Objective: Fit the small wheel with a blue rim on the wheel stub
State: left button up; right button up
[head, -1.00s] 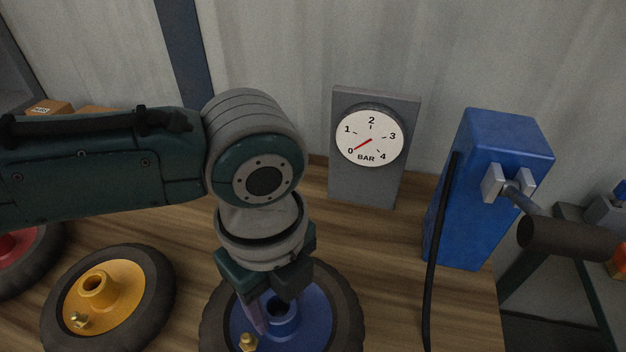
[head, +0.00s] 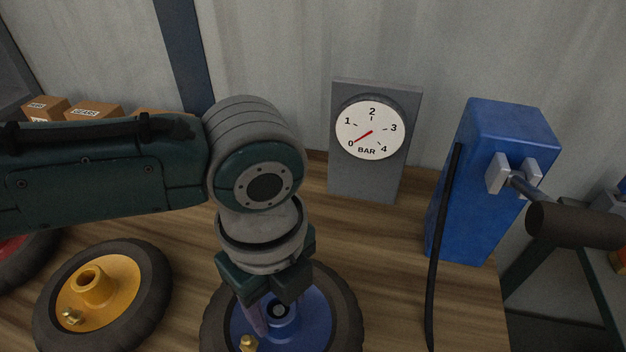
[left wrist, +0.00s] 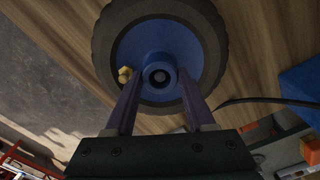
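The blue-rimmed wheel (head: 310,318) with a dark tyre lies on the wooden bench, low in the middle of the head view. It also shows in the left wrist view (left wrist: 165,45), with its round blue hub and a brass valve on the rim. My left gripper (head: 272,308) is over this wheel, pointing down. In the left wrist view its two purple fingers (left wrist: 159,88) are spread, one on each side of the hub. I cannot tell whether they touch the hub. The wheel stub cannot be made out. My right gripper is not in view.
A yellow-rimmed wheel (head: 125,283) lies to the left, with a red-rimmed wheel (head: 12,246) beyond it. A pressure gauge (head: 371,180) and a blue pump (head: 478,205) with a black hose (head: 437,260) stand behind and right. Cardboard boxes (head: 95,111) sit at the back left.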

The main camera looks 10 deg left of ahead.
pick_arm(q)
jog(key=o, duration=0.5)
jog(key=shift+w+r, duration=0.1)
notch_tip(320, 180, up, 10)
jog(key=shift+p, duration=1.25)
